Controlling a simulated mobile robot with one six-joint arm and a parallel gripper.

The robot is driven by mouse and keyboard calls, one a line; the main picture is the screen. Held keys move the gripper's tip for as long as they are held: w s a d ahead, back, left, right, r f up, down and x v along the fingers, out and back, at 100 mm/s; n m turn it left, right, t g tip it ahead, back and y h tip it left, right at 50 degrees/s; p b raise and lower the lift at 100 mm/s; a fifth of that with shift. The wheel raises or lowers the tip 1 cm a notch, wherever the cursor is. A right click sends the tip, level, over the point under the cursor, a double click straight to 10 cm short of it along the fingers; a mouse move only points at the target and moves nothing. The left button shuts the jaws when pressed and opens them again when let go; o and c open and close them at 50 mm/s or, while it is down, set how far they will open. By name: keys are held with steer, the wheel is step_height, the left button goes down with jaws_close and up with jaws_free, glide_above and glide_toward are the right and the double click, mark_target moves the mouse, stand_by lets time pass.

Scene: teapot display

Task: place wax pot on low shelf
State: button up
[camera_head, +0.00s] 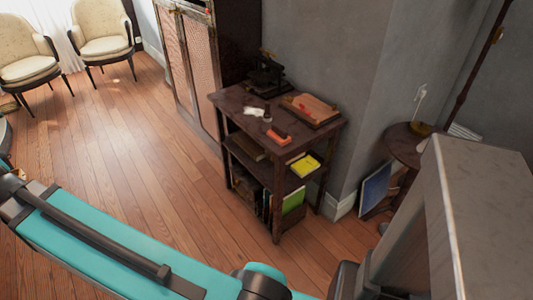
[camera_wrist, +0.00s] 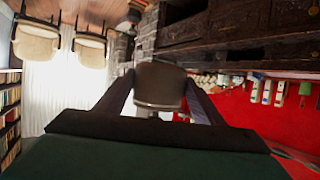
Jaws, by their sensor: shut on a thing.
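The wax pot (camera_wrist: 160,82) is a rounded, dark grey-brown vessel in the middle of the wrist view, with a paler rim. My gripper (camera_wrist: 159,94) is shut on it, with one dark finger on each side. My gripper and the pot are not in the head view. A dark wooden shelf stand (camera_head: 232,99) stands against the wall in the head view. Its middle shelf (camera_head: 273,172) holds a brown book and a yellow one. Its lowest level holds upright books and a green item, and is partly in shadow. I cannot tell which level is the low shelf.
On the stand's top are a dark machine (camera_head: 266,72), a wooden box (camera_head: 312,109) and a red-orange item (camera_head: 279,138). A tall cabinet (camera_head: 190,65) stands left of it, a round table (camera_head: 403,140) right. Open wooden floor (camera_head: 120,140) lies left.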

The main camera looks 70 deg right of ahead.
steer(key=s+d+f+m+g+h+b, duration=0.1)
steer(key=s+d+f+m+h+b, duration=0.25)
steer(key=d+f, duration=0.65)
steer(key=s+d+f+m+g+h+b, duration=0.3)
steer(key=d+f, duration=0.4)
steer(key=d, duration=0.6)
steer(key=s+d+f+m+h+b, duration=0.3)
steer(key=d+f+b, duration=0.2)
steer(key=d+f, duration=0.5)
steer(key=s+d+f+m+g+h+b, duration=0.1)
steer(key=s+d+f+m+g+b, duration=0.2)
steer(key=s+d+f, duration=0.3)
steer(key=s+d+f+m+g+h+b, duration=0.1)
steer(key=s+d+f+m+g+b, duration=0.3)
steer(key=s+d, duration=1)
steer(key=s+d+f+m+g+h+b, duration=0.2)
steer(key=s+d+f+g+b, duration=0.3)
steer(key=s+d+f, duration=0.3)
steer(key=s+d+m+b, duration=0.1)
steer(key=s+d, duration=0.1)
steer(key=s, duration=0.1)
steer(key=shift+d+f, duration=0.2)
steer(key=shift+s+m, duration=0.1)
steer(key=shift+m, duration=0.15)
